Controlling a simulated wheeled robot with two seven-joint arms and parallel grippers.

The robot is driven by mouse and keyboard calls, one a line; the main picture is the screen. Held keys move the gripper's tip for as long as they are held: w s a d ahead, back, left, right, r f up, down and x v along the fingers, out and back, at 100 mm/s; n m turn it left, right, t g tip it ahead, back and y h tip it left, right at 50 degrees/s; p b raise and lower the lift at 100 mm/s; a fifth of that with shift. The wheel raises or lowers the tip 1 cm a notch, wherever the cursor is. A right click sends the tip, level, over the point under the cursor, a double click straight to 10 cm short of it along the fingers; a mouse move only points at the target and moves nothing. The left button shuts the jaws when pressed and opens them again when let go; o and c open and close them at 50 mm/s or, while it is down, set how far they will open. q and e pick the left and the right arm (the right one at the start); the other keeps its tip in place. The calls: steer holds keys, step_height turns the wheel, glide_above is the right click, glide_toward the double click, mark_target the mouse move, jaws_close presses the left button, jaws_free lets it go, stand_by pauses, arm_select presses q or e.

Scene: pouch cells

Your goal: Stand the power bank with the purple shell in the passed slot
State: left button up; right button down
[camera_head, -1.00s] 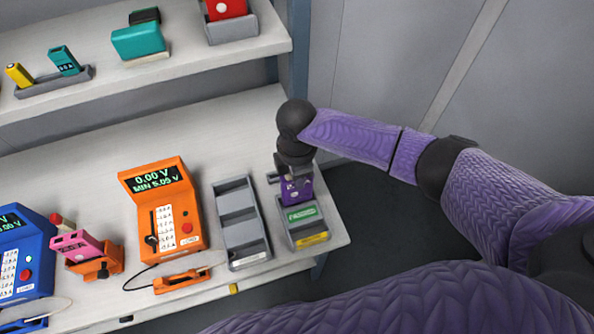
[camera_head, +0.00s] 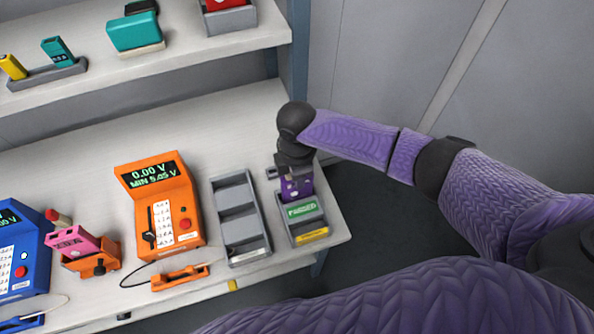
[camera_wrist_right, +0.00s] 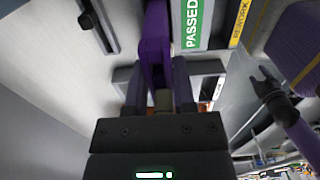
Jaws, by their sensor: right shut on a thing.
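My right gripper (camera_head: 293,172) is shut on the purple power bank (camera_head: 298,188) and holds it from above, at the back of the grey two-slot holder (camera_head: 322,218). The power bank looks about upright, behind the green passed label (camera_head: 302,209); its lower end is hidden, so I cannot tell how deep it sits in the slot. In the right wrist view the purple shell (camera_wrist_right: 154,48) is between the fingers, beside the green PASSED label (camera_wrist_right: 192,22). A dark gripper-like end on a purple arm, seemingly my left gripper (camera_wrist_right: 266,88), shows there at the right; its jaws are unclear.
A yellow rework label (camera_head: 312,233) marks the holder's front slot. An empty-looking grey tray (camera_head: 240,217) stands close on the left, then an orange tester (camera_head: 165,205). A pink power bank (camera_head: 80,243) sits in an orange stand. The table's right edge is near.

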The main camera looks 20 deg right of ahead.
arm_select(q)
steer(key=shift+d+f+b, duration=0.3)
steer(key=shift+d+f, duration=0.05)
steer(key=shift+d, duration=0.05)
arm_select(e)
steer(key=shift+f, duration=0.5)
steer(key=shift+c, duration=1.8)
jaws_free()
steer(key=shift+r, duration=0.2)
step_height(320, 180, up, 9)
steer(key=p, duration=0.3)
steer(key=shift+r, duration=0.3)
arm_select(q)
step_height(320, 180, up, 3)
steer(key=shift+w+a+r, duration=0.1)
steer(key=shift+a, duration=0.05)
